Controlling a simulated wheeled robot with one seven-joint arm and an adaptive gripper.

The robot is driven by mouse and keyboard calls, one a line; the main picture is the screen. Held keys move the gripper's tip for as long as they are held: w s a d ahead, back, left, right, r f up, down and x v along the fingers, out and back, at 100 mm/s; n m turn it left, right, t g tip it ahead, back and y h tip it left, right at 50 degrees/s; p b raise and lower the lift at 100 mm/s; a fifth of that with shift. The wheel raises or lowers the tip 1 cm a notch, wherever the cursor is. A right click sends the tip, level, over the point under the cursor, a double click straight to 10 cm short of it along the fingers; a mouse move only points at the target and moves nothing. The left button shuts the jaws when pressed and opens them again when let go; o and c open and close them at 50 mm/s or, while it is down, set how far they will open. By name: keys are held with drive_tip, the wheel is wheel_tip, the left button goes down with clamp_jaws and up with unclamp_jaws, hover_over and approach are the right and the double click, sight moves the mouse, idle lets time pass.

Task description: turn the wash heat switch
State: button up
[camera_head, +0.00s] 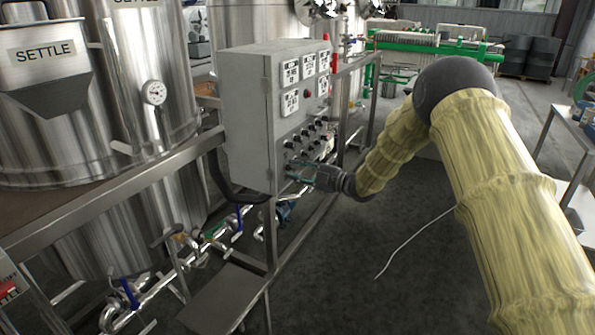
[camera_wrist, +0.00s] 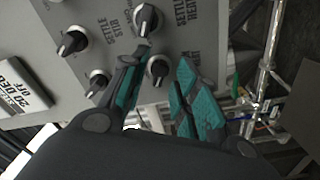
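The grey control box (camera_head: 245,115) carries several black rotary knobs on its front. In the wrist view, one black knob (camera_wrist: 158,70) with a silver collar sits between my fingertips. The label beside it is mostly covered by a finger; only a last part that seems to read "HEAT" shows, so I cannot fully confirm it is the wash heat switch. My gripper (camera_wrist: 164,60) is open, its teal-padded fingers on either side of this knob; contact is not clear. In the head view, my gripper (camera_head: 298,171) is at the lower part of the panel.
Steel tanks (camera_head: 150,70) stand left of the box. Pipes and a steel frame (camera_head: 270,235) lie below it.

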clamp_jaws()
drive_tip(key=shift+m, duration=0.4)
drive_tip(key=m+p, duration=0.1)
drive_tip(key=m, duration=0.1)
drive_tip(key=shift+r+m, duration=0.1)
drive_tip(key=shift+m, duration=0.3)
drive_tip(key=shift+d+m+p, duration=0.1)
drive_tip(key=shift+m+p, duration=0.8)
drive_tip(key=shift+m, duration=1.2)
drive_tip(key=shift+w, duration=0.1)
unclamp_jaws()
